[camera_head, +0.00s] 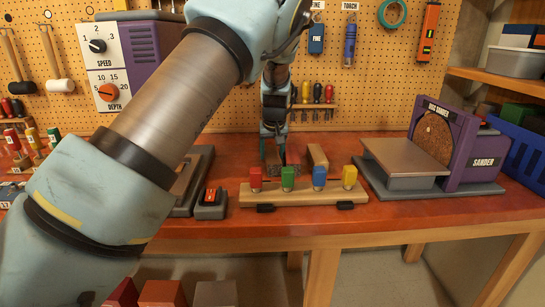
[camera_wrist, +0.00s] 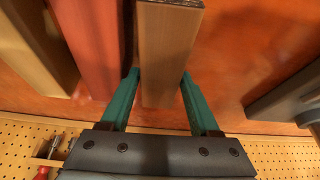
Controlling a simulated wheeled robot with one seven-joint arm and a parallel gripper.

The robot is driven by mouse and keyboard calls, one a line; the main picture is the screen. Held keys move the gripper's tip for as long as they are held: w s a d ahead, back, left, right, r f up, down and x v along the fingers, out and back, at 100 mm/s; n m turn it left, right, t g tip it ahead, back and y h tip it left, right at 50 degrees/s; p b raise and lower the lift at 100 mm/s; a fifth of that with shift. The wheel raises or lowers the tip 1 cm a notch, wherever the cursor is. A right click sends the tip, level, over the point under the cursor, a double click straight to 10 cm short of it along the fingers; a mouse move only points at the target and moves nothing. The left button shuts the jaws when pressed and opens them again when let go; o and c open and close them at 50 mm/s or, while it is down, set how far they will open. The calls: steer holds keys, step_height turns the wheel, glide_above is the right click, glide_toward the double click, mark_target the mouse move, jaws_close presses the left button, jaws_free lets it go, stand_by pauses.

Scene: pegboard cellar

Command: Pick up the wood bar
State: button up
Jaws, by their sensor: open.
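A brown wood bar (camera_wrist: 168,45) with a dark end lies between the fingers of my gripper (camera_wrist: 159,76) in the wrist view. The two green fingers are open, one on each side of the bar. The bar is very close to the left finger; I cannot tell if they touch. In the head view my gripper (camera_head: 274,155) points down at the bench behind the peg rack, and the rack and fingers hide most of this bar.
A red bar (camera_wrist: 92,40) and a tan bar (camera_wrist: 35,45) lie beside it in the wrist view. The tan bar (camera_head: 318,156) also shows in the head view. The rack with coloured pegs (camera_head: 305,194) stands in front. A disc sander (camera_head: 440,150) is at right.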

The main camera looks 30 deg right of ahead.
steer(key=shift+w+f, duration=0.1)
steer(key=shift+f, duration=0.3)
steer(key=shift+f, duration=0.25)
stand_by(0.4)
jaws_close()
stand_by(0.4)
